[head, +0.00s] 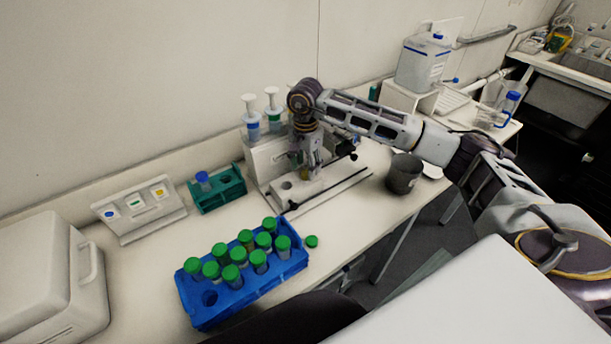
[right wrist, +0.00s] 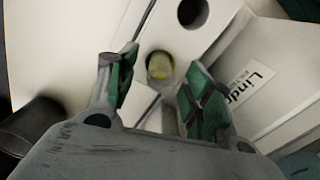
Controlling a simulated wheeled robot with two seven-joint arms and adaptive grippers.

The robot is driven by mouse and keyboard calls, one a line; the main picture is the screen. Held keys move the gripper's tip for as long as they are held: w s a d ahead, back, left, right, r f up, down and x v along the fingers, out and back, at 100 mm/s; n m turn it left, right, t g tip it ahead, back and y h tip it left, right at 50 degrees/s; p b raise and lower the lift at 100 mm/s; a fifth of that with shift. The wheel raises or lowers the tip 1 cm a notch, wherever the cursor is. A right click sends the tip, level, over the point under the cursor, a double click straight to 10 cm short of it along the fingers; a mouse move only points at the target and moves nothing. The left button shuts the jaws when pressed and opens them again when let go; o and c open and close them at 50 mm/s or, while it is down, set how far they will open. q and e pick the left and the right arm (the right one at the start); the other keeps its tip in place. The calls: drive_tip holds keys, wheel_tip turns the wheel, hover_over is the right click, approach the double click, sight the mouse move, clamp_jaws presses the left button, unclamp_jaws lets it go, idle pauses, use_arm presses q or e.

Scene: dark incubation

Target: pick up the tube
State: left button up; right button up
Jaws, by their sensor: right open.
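My right gripper (head: 308,172) reaches down over a white stand (head: 335,189) on the bench. In the right wrist view its green-padded fingers (right wrist: 160,85) are open. A tube with a yellowish end (right wrist: 160,65) shows between and just beyond the fingertips; the pads appear apart from it. In the head view the gripper largely hides this tube. Several green-capped tubes (head: 232,274) stand in a blue rack (head: 205,319). A blue-capped tube (head: 202,180) stands in a small green rack (head: 231,189). My left gripper is not in view.
A round hole (right wrist: 193,12) in the stand lies beyond the tube. A dark cup (head: 403,175) stands right of the stand. A white box (head: 45,285) and a label holder (head: 140,212) are at left.

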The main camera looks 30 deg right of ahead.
clamp_jaws()
drive_tip(key=shift+r, duration=0.1)
drive_tip(key=shift+r+b, duration=0.8)
drive_tip(key=shift+r, duration=4.1)
